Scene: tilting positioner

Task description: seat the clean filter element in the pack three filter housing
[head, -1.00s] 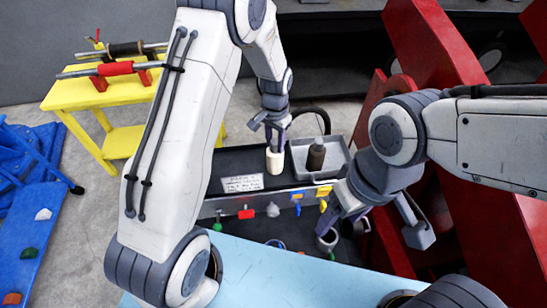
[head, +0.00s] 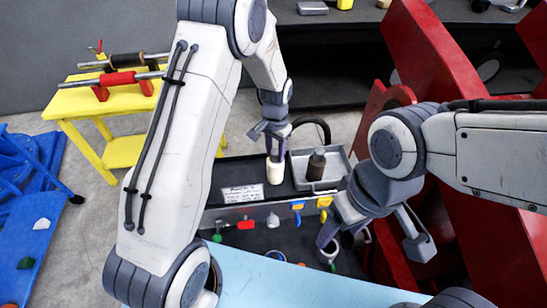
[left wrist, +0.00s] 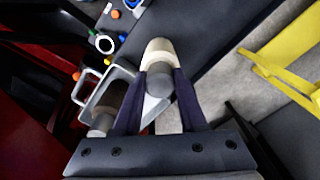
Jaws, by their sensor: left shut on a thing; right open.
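The clean filter element, a cream cylinder (head: 276,172), is upright between the fingers of my left gripper (head: 276,152), which is shut on it. It also shows in the left wrist view (left wrist: 160,50), at the fingertips. I cannot tell whether its bottom touches the black bench top. A round, open grey cup (head: 328,252), which looks like the filter housing, sits below the bench's front edge; a pale ring (left wrist: 105,44) shows in the left wrist view. My right gripper (head: 372,240) is open beside the cup, one finger close to its rim.
A grey tray (head: 343,171) holding a dark brown cylinder (head: 316,165) stands right of the cream element. A white label (head: 243,194) lies to the left. Coloured knobs line the bench front. A red frame (head: 455,60) rises at right; a yellow table (head: 100,103) stands at left.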

